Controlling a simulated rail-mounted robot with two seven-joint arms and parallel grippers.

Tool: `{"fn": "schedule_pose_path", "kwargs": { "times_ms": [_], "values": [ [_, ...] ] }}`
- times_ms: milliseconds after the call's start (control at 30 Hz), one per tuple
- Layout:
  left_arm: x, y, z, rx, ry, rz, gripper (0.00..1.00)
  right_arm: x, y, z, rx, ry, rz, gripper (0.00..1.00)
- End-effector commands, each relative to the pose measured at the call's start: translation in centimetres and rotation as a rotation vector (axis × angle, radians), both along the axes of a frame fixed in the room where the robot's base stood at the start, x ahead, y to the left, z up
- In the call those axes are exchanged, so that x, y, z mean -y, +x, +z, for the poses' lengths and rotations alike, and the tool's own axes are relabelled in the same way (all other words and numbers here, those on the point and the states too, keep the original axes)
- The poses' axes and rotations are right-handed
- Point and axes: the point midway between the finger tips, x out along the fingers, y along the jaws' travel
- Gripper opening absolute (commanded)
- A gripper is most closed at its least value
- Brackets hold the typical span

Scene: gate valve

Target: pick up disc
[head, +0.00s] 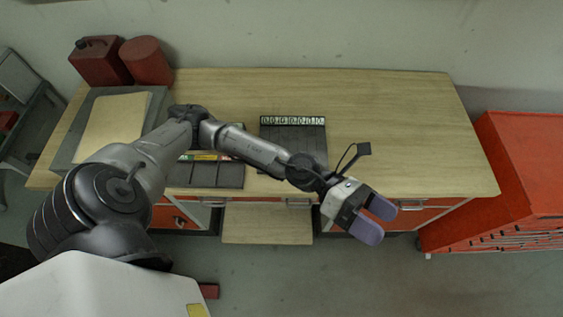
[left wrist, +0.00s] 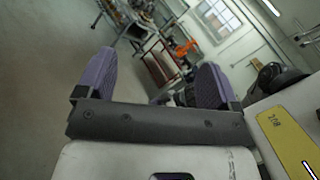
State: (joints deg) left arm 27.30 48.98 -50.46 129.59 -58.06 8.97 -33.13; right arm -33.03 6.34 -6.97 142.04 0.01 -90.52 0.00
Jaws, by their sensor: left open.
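I cannot make out a disc in either view. My left gripper (head: 385,222) is open and empty, with two purple fingers apart. It hangs out in front of the workbench's front edge, toward the right. In the left wrist view its fingers (left wrist: 155,80) stand wide apart with nothing between them, and the room's far side shows beyond. My left arm crosses the bench front in the head view and hides part of it. My right gripper is not in view.
A wooden workbench (head: 400,120) carries a dark slotted tray (head: 295,145) with a numbered strip, and another dark tray (head: 205,175) partly behind my arm. A red can (head: 100,62) and red cylinder (head: 146,62) stand back left. A red cabinet (head: 520,170) stands right. The bench's right part is clear.

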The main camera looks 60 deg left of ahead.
Motion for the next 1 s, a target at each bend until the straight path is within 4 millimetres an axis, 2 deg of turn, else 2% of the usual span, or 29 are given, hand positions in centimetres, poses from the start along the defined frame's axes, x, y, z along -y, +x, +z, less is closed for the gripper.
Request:
{"fn": "schedule_pose_path", "kwargs": {
  "times_ms": [33,67,167,200,267,300,367,400,500,600,700,800,1000],
  "values": [
    [-0.9,-0.2,-3.4,0.132,0.181,-0.081,0.87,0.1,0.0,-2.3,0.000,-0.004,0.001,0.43],
    [-1.6,-0.4,-5.0,0.201,0.287,-0.131,0.87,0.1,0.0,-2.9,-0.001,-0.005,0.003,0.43],
    [-5.7,-0.4,-10.2,0.386,0.641,-0.291,0.87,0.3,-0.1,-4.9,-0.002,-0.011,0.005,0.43],
    [-8.0,-0.2,-12.1,0.439,0.779,-0.349,0.87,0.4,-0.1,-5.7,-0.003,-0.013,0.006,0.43],
    [-11.9,0.3,-14.5,0.494,0.976,-0.430,0.87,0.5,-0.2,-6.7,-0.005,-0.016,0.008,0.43],
    [-14.6,0.6,-15.7,0.515,1.099,-0.479,0.87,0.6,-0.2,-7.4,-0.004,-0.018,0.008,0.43],
    [-18.8,0.9,-17.1,0.525,1.268,-0.547,0.87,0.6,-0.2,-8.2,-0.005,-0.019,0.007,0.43],
    [-21.4,1.0,-17.7,0.520,1.367,-0.588,0.87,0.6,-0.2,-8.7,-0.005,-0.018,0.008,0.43],
    [-27.3,1.0,-18.4,0.482,1.572,-0.671,0.87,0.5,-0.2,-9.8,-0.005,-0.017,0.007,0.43],
    [-31.8,0.6,-18.4,0.427,1.713,-0.733,0.87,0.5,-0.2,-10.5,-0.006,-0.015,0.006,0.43],
    [-34.6,0.2,-18.2,0.379,1.801,-0.775,0.87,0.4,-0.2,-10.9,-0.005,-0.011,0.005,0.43],
    [-36.2,-0.2,-18.5,0.347,1.845,-0.799,0.87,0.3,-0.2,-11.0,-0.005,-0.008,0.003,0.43],
    [-37.2,-0.3,-21.4,0.331,1.864,-0.813,0.87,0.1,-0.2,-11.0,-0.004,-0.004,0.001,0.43]
  ]
}}
